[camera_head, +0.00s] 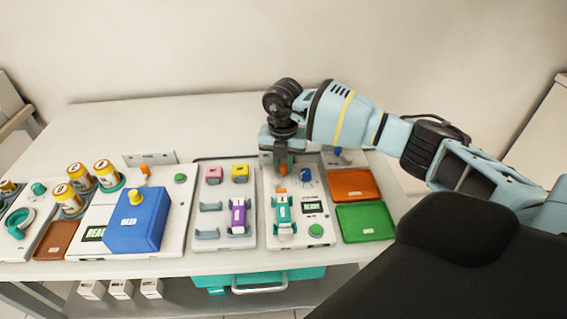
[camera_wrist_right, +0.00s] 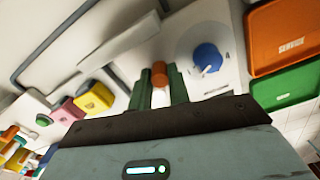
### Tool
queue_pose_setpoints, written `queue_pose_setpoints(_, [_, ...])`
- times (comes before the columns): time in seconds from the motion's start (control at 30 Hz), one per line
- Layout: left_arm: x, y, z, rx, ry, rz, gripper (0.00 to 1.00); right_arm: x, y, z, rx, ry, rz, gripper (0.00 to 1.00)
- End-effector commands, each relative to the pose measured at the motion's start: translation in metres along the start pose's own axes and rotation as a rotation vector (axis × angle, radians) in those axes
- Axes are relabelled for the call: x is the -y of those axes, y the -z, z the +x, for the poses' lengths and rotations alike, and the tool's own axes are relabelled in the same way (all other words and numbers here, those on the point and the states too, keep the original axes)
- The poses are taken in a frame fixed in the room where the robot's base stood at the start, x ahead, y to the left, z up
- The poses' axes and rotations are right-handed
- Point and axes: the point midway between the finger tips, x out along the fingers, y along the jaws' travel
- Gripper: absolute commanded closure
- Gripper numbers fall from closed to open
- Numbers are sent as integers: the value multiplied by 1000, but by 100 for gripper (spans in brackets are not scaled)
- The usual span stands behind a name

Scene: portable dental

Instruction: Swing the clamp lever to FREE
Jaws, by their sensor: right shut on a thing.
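My right gripper (camera_head: 283,160) reaches down at the back of the white panel (camera_head: 297,242) that carries a teal handpiece (camera_head: 283,215). It is shut on an orange-tipped lever, which I take to be the clamp lever (camera_head: 284,168). In the right wrist view the orange lever tip (camera_wrist_right: 159,73) sits between the two green fingers of the gripper (camera_wrist_right: 160,88). The lever's base and any FREE mark are hidden or too small to read. My left gripper is not in view.
A blue knob (camera_head: 305,175) stands just right of the gripper. An orange tray (camera_head: 352,184) and a green tray (camera_head: 366,222) lie further right. To the left are a pink block (camera_head: 214,174), a yellow block (camera_head: 240,172) and a purple handpiece (camera_head: 238,216).

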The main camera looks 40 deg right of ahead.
Motion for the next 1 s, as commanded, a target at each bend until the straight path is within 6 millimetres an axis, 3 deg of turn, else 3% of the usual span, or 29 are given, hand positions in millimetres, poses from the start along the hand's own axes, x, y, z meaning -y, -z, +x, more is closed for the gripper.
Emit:
queue_pose_setpoints(0.27, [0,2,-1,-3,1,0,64,-7,-2,-1,0,-2,-149,100])
queue_pose_setpoints(1.0, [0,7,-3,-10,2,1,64,-34,5,-1,3,-2,-837,100])
